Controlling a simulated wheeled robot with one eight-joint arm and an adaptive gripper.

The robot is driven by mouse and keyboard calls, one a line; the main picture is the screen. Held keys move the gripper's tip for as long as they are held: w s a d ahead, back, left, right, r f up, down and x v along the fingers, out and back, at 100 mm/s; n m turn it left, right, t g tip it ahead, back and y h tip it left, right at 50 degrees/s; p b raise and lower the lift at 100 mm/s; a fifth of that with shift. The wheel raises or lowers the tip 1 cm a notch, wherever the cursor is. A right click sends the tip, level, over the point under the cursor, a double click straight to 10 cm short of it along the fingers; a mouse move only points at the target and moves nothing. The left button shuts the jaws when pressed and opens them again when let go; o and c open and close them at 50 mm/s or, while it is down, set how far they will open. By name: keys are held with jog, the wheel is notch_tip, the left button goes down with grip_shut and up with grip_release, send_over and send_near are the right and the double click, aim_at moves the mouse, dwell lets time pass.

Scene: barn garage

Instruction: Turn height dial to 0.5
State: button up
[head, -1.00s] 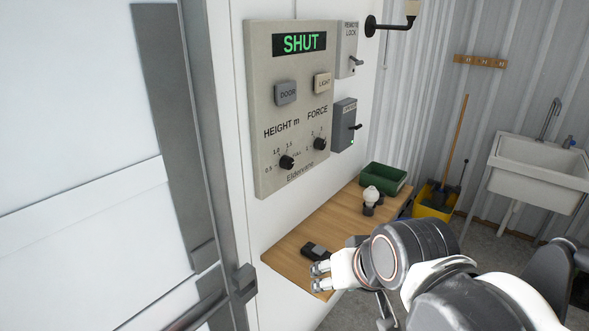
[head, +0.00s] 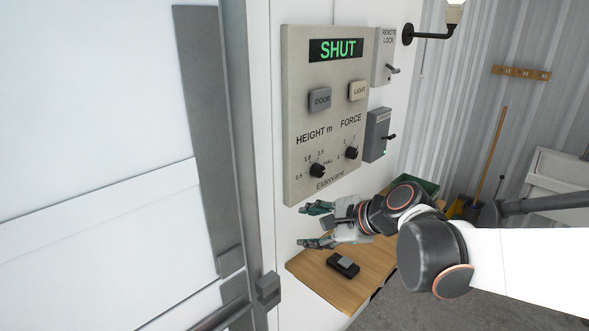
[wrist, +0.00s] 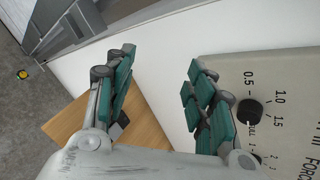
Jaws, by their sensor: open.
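The height dial (head: 317,171) is a black round knob at the lower left of the beige control panel (head: 300,120). Its scale runs from 0.5 at left through 1.0 and 1.5 to FULL at right. Its pale mark seems to face the FULL side, but it is small. In the wrist view the dial (wrist: 250,113) shows at right, rotated, beside the right finger. My gripper (head: 309,226) is open and empty, below the dial and apart from it, with its fingers one above the other. Its green-padded fingers also show in the wrist view (wrist: 160,65).
The force dial (head: 351,153) sits right of the height dial. Door (head: 320,99) and light (head: 358,90) buttons are above. Switch boxes (head: 377,135) stand to the right. A wooden shelf (head: 330,290) below carries a dark device (head: 343,264).

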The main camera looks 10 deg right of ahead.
jog(key=w+d+r+m+t+y, duration=0.1)
jog(key=d+m+t, duration=0.1)
jog(key=d+m, duration=0.25)
jog(key=w+d+r+m+t+y, duration=0.1)
jog(key=w+d+r+m+t, duration=0.1)
jog(key=d+m, duration=0.25)
jog(key=m+t+y, duration=0.1)
jog(key=m+t, duration=0.1)
jog(key=m, duration=0.3)
send_near(321, 173)
jog(key=b+x, duration=0.2)
jog(key=x, duration=0.6)
jog(key=c, duration=1.1)
